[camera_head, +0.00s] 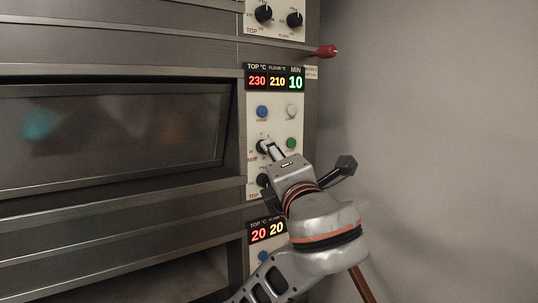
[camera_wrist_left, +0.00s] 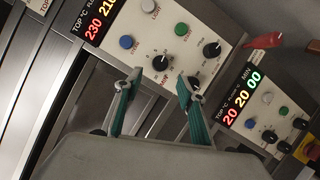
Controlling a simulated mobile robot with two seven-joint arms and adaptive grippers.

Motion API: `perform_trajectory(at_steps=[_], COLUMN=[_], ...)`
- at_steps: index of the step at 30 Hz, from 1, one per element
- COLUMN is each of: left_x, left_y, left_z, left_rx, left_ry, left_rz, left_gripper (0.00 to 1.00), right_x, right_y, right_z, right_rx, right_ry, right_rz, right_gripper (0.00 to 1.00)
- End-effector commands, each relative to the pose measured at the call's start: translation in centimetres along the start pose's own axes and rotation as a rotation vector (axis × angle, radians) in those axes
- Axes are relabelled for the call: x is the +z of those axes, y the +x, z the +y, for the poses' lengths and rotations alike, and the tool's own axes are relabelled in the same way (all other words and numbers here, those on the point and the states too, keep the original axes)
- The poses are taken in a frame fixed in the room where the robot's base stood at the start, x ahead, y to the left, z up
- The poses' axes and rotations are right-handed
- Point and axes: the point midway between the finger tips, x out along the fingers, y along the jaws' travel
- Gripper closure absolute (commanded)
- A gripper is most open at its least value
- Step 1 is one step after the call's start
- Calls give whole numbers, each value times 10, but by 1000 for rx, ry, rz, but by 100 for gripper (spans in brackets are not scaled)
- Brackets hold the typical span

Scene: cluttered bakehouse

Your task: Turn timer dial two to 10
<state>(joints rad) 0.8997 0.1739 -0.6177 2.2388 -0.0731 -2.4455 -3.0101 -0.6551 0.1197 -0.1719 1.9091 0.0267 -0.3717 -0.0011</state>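The second oven panel (camera_head: 253,106) shows 230, 210 and a MIN reading of 10 on its display (camera_head: 276,81). Its black timer dial (camera_head: 261,146) sits below the blue button and also shows in the left wrist view (camera_wrist_left: 160,62). My left gripper (camera_head: 268,149) reaches up to this dial and hides part of it. In the left wrist view the left gripper (camera_wrist_left: 159,83) is open, its two teal fingers apart, with the dial just beyond the gap between the tips. I cannot tell whether a finger touches it. My right gripper is not in view.
Another dial (camera_head: 263,180) sits just below the timer dial; a further one (camera_wrist_left: 212,49) shows in the wrist view. The lower display (camera_wrist_left: 242,100) reads 20, 20, 00. A red-knobbed handle (camera_head: 327,51) juts out above the panel. Bare wall fills the right.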

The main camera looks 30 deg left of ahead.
Motion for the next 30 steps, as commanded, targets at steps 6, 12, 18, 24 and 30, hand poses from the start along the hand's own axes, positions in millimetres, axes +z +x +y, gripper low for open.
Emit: perform_trajectory(at_steps=[6, 12, 18, 24, 30], left_x=[0, -1, -1, -1, 3], left_y=[-33, -44, -44, -44, -40], left_z=[0, 0, 0, 0, -15], left_rx=[-1, 0, 1, 1, -28], left_ry=[-1, -1, -1, 0, -42], left_rz=[-1, 1, 2, 1, -14], left_gripper=[60, 60, 60, 60, 60], right_x=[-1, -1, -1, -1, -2], right_y=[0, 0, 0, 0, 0], right_z=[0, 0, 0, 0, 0], right_rx=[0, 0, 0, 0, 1], right_ry=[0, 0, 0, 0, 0], right_rz=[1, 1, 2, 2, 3], right_gripper=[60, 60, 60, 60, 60])
